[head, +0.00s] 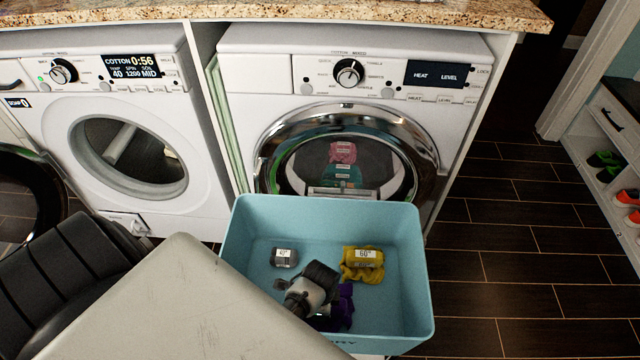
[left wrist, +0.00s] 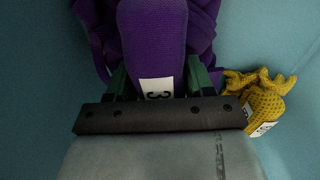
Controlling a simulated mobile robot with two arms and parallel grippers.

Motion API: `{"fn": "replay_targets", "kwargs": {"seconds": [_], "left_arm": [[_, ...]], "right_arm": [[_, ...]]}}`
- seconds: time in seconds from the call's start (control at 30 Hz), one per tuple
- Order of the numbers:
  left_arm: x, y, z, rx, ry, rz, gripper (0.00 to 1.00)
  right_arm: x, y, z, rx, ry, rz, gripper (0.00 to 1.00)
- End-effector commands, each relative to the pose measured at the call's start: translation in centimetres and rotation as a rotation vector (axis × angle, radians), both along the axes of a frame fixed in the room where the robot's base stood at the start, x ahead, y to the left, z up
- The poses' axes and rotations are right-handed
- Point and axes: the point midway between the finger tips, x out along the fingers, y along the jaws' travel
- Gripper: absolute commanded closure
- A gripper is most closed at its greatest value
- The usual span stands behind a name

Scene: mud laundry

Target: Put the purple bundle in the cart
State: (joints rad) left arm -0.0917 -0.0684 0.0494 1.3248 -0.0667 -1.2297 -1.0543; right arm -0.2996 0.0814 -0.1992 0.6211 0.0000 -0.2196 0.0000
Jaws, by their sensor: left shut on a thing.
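The purple bundle (head: 344,308) is inside the light blue cart (head: 396,320), low between its walls, partly hidden under my left gripper (head: 322,296). I cannot tell whether it touches the cart floor. In the left wrist view the purple bundle (left wrist: 152,35), with a white label, sits between the two green fingers of my left gripper (left wrist: 158,78), which is shut on it. My right gripper is not in view.
A yellow bundle (head: 362,264) labelled 60° and a small grey bundle (head: 285,257) lie in the cart. Behind stand a washer (head: 190,190) and a dryer (head: 240,115) with a closed round door (head: 430,165). Dark tiled floor (head: 520,260) is clear at right, before a shoe shelf (head: 590,150).

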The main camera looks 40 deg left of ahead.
Motion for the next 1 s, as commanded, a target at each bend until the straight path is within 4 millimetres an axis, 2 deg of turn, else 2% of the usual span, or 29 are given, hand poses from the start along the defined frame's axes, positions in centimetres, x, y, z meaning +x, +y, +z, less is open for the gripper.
{"fn": "replay_targets", "kwargs": {"seconds": [0.17, 0.2, 0.37, 0.63, 0.73, 0.87, 1.0], "left_arm": [[0.0, 0.0, -0.3, 0.001, 0.001, -0.001, 0.75], [0.0, 0.0, -0.3, 0.001, 0.001, -0.001, 0.45], [0.0, 0.0, -0.3, 0.000, 0.000, 0.000, 0.21], [0.0, 0.0, -0.2, 0.000, 0.000, 0.000, 0.21], [0.0, 0.0, 0.5, 0.000, 0.000, 0.001, 0.21], [0.0, 0.1, 2.7, 0.002, -0.003, 0.000, 0.21], [0.0, 0.0, 5.9, 0.001, -0.003, 0.000, 0.21]], "right_arm": [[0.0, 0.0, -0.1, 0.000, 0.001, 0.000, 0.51], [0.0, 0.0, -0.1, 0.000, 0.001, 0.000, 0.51], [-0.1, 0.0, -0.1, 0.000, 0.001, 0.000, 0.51], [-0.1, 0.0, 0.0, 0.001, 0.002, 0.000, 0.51], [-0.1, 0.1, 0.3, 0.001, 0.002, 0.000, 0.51], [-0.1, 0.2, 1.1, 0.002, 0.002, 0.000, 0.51], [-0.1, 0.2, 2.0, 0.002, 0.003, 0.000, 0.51]]}}
